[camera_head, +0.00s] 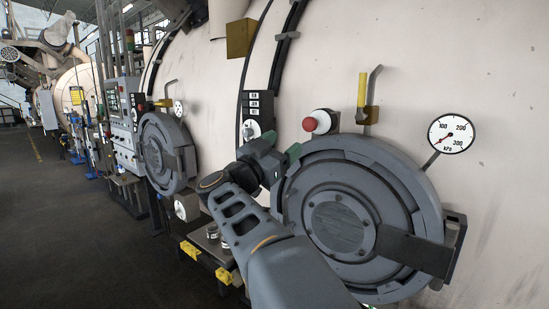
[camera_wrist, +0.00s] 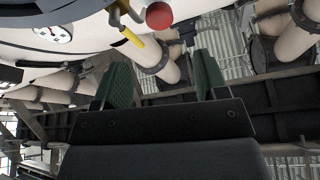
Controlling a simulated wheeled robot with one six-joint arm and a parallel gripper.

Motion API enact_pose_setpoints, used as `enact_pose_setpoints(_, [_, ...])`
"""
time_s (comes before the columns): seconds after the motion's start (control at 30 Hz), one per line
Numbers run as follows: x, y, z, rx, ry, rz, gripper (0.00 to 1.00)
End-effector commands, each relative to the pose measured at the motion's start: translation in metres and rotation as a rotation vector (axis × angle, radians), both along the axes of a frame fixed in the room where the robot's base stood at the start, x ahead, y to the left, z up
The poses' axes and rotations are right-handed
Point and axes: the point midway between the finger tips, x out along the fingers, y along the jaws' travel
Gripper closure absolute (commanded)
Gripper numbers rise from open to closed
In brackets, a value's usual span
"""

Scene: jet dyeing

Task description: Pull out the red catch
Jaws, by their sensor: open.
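The red catch (camera_head: 309,124) is a round red knob on a pale cylindrical fitting, on the tank wall above the near round door (camera_head: 345,215). It also shows in the wrist view as a red ball (camera_wrist: 159,15) at the top edge, beyond the fingertips. My gripper (camera_head: 283,146) is below and left of the knob, close to the door's upper left rim. Its two green-padded fingers are spread apart in the wrist view (camera_wrist: 162,72), with nothing between them. The knob is not touched.
A yellow-handled lever (camera_head: 362,90) on a bent grey pipe stands right of the knob. A pressure gauge (camera_head: 451,133) is further right. A black switch panel (camera_head: 258,112) is behind my gripper. A second round door (camera_head: 167,152) is at left. The floor (camera_head: 60,230) at left is clear.

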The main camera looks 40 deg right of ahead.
Motion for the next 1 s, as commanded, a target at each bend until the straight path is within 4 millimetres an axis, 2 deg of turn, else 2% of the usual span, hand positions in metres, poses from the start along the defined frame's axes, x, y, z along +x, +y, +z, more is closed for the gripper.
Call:
enact_pose_setpoints(0.1, [0.000,0.014,-0.006,-0.001,0.000,0.003,0.33])
enact_pose_setpoints(0.3, [-0.001,0.024,-0.010,0.000,0.000,0.000,0.33])
enact_pose_setpoints(1.0, [-0.001,0.025,-0.010,0.000,0.000,0.000,0.33])
